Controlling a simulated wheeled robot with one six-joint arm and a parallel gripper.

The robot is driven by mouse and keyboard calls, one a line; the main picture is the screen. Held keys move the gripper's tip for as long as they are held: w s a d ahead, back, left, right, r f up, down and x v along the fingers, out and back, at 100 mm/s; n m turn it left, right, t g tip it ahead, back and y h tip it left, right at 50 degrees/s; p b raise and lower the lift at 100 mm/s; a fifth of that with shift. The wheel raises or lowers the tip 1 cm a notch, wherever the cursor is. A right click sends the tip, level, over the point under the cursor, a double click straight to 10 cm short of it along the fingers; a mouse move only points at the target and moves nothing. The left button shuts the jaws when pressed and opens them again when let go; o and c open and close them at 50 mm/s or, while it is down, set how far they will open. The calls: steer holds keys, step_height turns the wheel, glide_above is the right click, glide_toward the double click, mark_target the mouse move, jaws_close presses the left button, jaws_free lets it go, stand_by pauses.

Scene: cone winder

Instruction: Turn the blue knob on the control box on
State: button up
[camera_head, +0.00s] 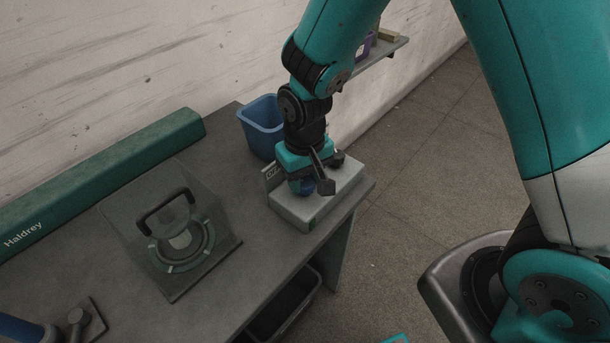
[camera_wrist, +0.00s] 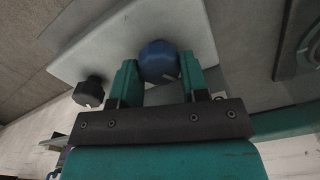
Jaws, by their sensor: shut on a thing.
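The control box (camera_head: 308,210) is a pale grey box at the right end of the dark bench. The blue knob (camera_head: 306,187) stands on its top, partly hidden under my gripper in the head view. In the wrist view the blue knob (camera_wrist: 158,62) sits between the two teal fingers. My gripper (camera_wrist: 158,80) is shut on it, one finger on each side. In the head view my gripper (camera_head: 303,178) points down over the box. A small light mark shows on the knob's edge in the wrist view.
A black knob (camera_wrist: 89,92) stands on the box beside my gripper. A blue bin (camera_head: 262,125) is behind the box. A clear guard with a black handle (camera_head: 165,212) stands to the left. A green beam (camera_head: 100,180) runs along the wall. Floor is open on the right.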

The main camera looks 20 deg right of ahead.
mark_target(307, 180)
steer(key=m+p, duration=0.1)
steer(key=m, duration=0.5)
steer(key=shift+d+m, duration=0.1)
steer(key=shift+m, duration=0.2)
steer(key=m+p, duration=0.1)
steer(key=m, duration=0.5)
steer(key=shift+m, duration=0.3)
steer(key=o, duration=0.9)
steer(key=shift+o, duration=0.2)
steer(key=shift+r, duration=0.1)
step_height(307, 180, up, 17)
steer(key=shift+r, duration=0.15)
steer(key=shift+d, duration=0.1)
